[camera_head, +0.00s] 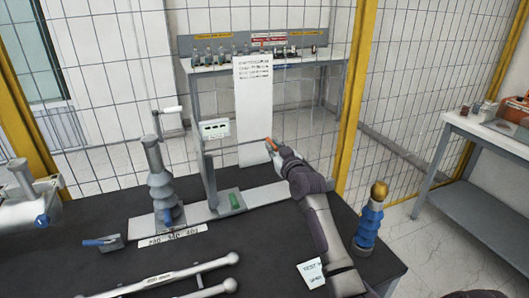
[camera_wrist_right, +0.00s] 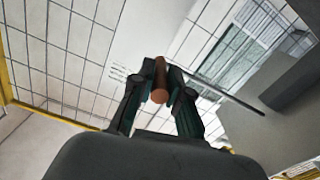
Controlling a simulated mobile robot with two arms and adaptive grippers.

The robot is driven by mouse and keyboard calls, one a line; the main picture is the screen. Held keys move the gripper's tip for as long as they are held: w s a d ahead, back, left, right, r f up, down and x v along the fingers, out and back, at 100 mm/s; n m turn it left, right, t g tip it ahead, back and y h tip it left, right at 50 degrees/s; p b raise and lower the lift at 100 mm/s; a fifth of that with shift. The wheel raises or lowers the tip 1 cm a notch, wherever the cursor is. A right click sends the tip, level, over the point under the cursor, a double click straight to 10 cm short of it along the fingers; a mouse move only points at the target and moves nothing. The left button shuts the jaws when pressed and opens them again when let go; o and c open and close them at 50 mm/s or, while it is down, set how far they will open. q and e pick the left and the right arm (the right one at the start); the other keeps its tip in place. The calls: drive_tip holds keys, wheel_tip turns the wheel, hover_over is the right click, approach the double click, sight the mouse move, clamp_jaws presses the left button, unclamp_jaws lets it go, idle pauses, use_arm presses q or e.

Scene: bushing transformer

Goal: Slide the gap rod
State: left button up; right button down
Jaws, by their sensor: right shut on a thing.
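My right gripper (camera_head: 270,145) reaches over the black table to the front of a white upright panel with printed text. In the right wrist view, the fingers (camera_wrist_right: 160,88) are shut on a copper-brown cylinder (camera_wrist_right: 160,94), likely the gap rod's end. Only a small orange bit of it (camera_head: 269,141) shows in the head view. A thin dark bar (camera_wrist_right: 225,93) runs off to the right behind the fingers; I cannot tell whether it joins the cylinder. My left gripper is not recognisable in view.
A grey ribbed bushing (camera_head: 160,180) stands on a light base at left. A blue bushing with a gold top (camera_head: 370,220) stands right of my arm. The white panel (camera_head: 253,100) rises behind the gripper. Wire fencing and a shelf table (camera_head: 345,57) lie beyond.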

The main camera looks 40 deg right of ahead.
drive_tip(key=shift+a, duration=0.1)
drive_tip(key=c, duration=1.1)
unclamp_jaws()
drive_tip(key=shift+c, duration=0.2)
drive_tip(key=v, duration=1.2)
drive_tip(key=shift+f, duration=0.1)
